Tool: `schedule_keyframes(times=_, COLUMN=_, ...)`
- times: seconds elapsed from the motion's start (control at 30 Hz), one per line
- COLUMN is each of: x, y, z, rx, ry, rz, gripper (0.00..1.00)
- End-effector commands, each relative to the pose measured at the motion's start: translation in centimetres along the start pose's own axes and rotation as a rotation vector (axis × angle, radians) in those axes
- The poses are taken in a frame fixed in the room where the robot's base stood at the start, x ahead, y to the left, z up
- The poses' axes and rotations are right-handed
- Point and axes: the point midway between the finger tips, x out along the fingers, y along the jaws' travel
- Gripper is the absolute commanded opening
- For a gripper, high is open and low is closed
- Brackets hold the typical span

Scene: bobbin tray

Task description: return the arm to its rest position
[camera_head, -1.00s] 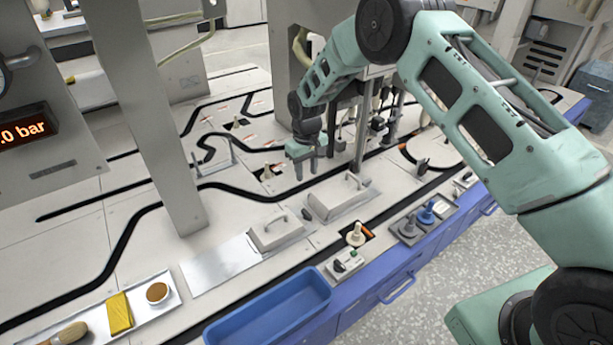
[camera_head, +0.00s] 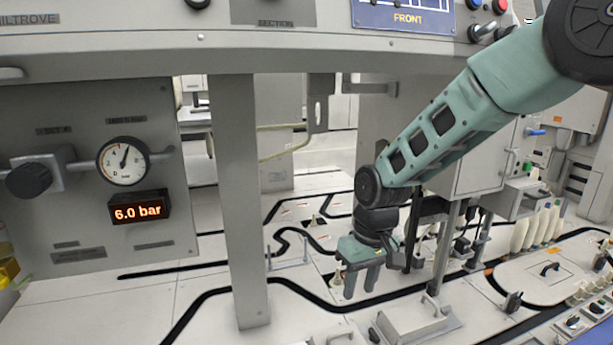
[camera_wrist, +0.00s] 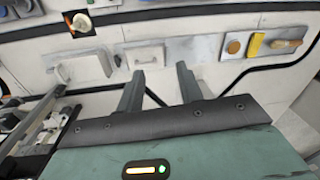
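My arm (camera_head: 440,135) reaches in from the upper right in the head view, bent at the elbow. My gripper (camera_head: 359,290) hangs fingers-down over the white machine deck (camera_head: 200,275), under the grey overhead housing. Its two fingers are apart with nothing between them. In the wrist view the gripper (camera_wrist: 160,72) also shows a clear, empty gap. A small cream bobbin (camera_head: 337,278) stands by the left finger in the head view; I cannot tell whether they touch. Another cream piece (camera_wrist: 81,22) sits in a dark square at the wrist view's upper left.
A grey pillar (camera_head: 238,200) stands left of my gripper. Thin posts (camera_head: 445,250) stand close on its right. A handled cover (camera_head: 415,320) lies in front. Several cream bobbins (camera_head: 535,230) stand at right. A gauge (camera_head: 124,160) and a 6.0 bar display (camera_head: 139,211) are at left.

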Motion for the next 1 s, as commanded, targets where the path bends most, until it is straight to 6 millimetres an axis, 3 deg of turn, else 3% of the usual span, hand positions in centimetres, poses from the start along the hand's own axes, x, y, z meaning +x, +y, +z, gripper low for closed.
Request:
schedule_keyframes(times=0.1, x=-3.3, y=-4.4, z=5.5, rx=-0.059, ry=0.002, rz=-0.007, gripper=0.36)
schedule_keyframes(times=0.23, x=-5.3, y=-7.5, z=11.5, rx=-0.112, ry=-0.002, rz=0.0, gripper=0.36)
schedule_keyframes(times=0.4, x=-6.3, y=-9.3, z=18.0, rx=-0.16, ry=-0.008, rz=0.021, gripper=0.36)
schedule_keyframes(times=0.6, x=-6.5, y=-9.9, z=24.0, rx=-0.199, ry=-0.01, rz=0.054, gripper=0.36)
schedule_keyframes(times=0.67, x=-6.5, y=-9.8, z=25.6, rx=-0.209, ry=-0.01, rz=0.065, gripper=0.36)
schedule_keyframes(times=0.7, x=-7.5, y=-9.9, z=25.8, rx=-0.208, ry=-0.01, rz=0.066, gripper=0.36)
schedule_keyframes(times=1.0, x=-13.7, y=-10.6, z=25.4, rx=-0.206, ry=-0.012, rz=0.064, gripper=0.36)
